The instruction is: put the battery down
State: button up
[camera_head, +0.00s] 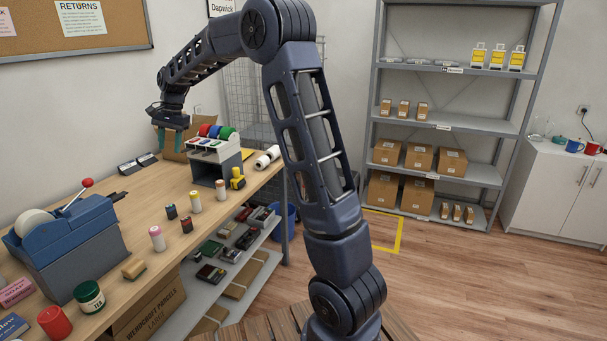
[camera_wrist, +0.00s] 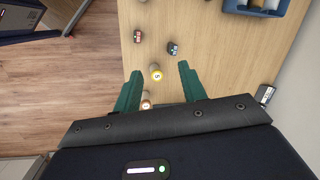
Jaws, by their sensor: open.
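Two small dark blocks that look like batteries stand on the wooden counter (camera_head: 135,205): a dark block with a bluish face (camera_head: 171,211) and one with a red face (camera_head: 186,224). The wrist view shows the bluish block (camera_wrist: 172,48) and the red one (camera_wrist: 137,36) beyond my fingertips. My gripper (camera_head: 170,140) is raised above the counter's far part, left of the rack of coloured rolls. Its green fingers (camera_wrist: 159,70) are apart with nothing held between them. A yellow-topped cylinder (camera_wrist: 155,73) appears between them, standing on the counter below.
Yellow-labelled (camera_head: 194,201), orange-topped (camera_head: 221,190) and pink-topped (camera_head: 157,238) cylinders stand near the counter's front edge. A blue tape dispenser (camera_head: 70,245) stands at left, the roll rack (camera_head: 218,160) at the far end. The counter's middle is mostly bare.

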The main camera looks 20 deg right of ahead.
jog(key=s+d+r+n+t+h, duration=0.1)
jog(key=s+d+r, duration=0.2)
jog(key=s+d, duration=0.6)
jog(key=s+d+r+n+t, duration=0.15)
jog(key=s+d+r, duration=0.25)
jog(key=s+d, duration=0.5)
jog(key=s+d+f+n+t, duration=0.1)
jog(key=s+d+f, duration=0.2)
jog(key=s+d, duration=0.4)
jog(key=s+d+f+n+t+h, duration=0.1)
jog(key=s+d+f, duration=0.3)
jog(key=s, duration=0.9)
jog(key=d+n, duration=0.1)
jog(key=d, duration=0.2)
jog(key=shift+s+d+h, duration=0.2)
jog(key=shift+d+h, duration=0.1)
jog(key=shift+d, duration=0.05)
jog(key=shift+o, duration=0.4)
